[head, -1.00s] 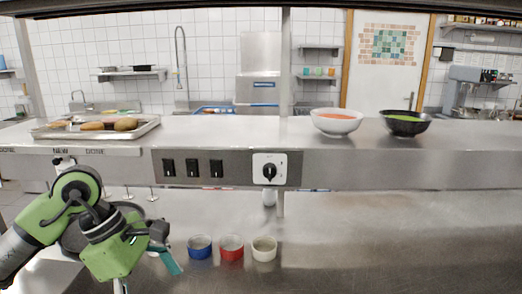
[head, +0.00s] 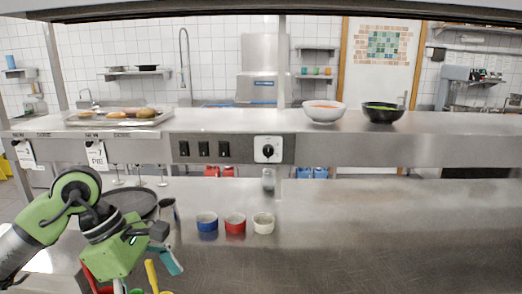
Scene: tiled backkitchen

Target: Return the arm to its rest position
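My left arm comes in from the left, bent, with green and dark links. Its gripper (head: 166,259) is low at the left, over the steel worktop (head: 350,235). A teal finger part points down and right; the rest is hard to make out, so I cannot tell whether it is open or shut. It is left of the blue ramekin (head: 207,223), apart from it. My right arm and gripper are out of view.
A red ramekin (head: 235,224) and a cream ramekin (head: 263,224) stand beside the blue one. A dark pan (head: 130,200) and a metal cup (head: 168,209) are behind my arm. The raised shelf (head: 400,152) holds a tray and two bowls. The worktop's right side is clear.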

